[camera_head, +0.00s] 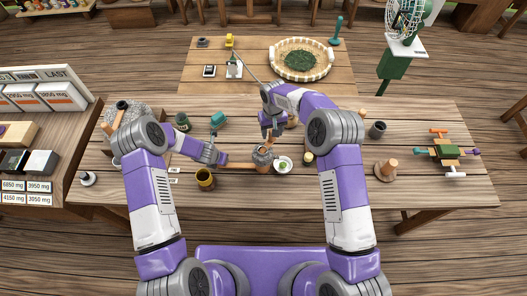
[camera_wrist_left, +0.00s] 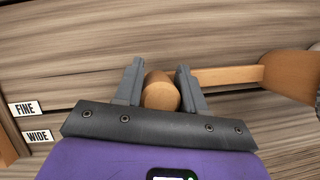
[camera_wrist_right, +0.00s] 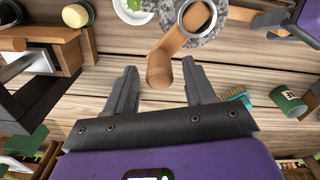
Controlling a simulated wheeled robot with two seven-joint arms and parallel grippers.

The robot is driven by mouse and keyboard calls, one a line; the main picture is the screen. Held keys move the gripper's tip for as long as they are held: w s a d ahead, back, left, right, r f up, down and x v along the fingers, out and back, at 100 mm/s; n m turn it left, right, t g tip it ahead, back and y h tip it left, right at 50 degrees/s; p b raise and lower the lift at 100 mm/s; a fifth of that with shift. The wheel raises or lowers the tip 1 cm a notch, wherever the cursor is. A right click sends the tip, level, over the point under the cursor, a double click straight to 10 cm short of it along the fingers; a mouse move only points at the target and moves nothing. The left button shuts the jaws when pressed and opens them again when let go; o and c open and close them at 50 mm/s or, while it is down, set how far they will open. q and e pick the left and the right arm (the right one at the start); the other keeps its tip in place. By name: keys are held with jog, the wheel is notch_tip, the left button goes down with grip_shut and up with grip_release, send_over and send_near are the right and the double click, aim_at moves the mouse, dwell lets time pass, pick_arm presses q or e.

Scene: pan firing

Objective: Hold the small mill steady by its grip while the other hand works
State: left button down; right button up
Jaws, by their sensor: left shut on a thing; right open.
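The small mill (camera_head: 263,157) stands near the middle of the table, with a grey stone top and a brown wooden body. Its wooden grip (camera_head: 238,165) sticks out to the left. My left gripper (camera_head: 224,159) is shut on the grip; the left wrist view shows the grip's round end (camera_wrist_left: 161,93) between the fingers. My right gripper (camera_head: 270,137) is open above the mill. In the right wrist view a wooden handle (camera_wrist_right: 161,64) at the mill's stone top (camera_wrist_right: 207,20) lies just ahead of the open fingers, apparently not clasped.
A white dish (camera_head: 284,165) with something green sits right of the mill. A yellow-brown cup (camera_head: 205,178) stands near my left gripper. The front right of the table is mostly clear.

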jog(key=shift+f, duration=0.7)
grip_shut()
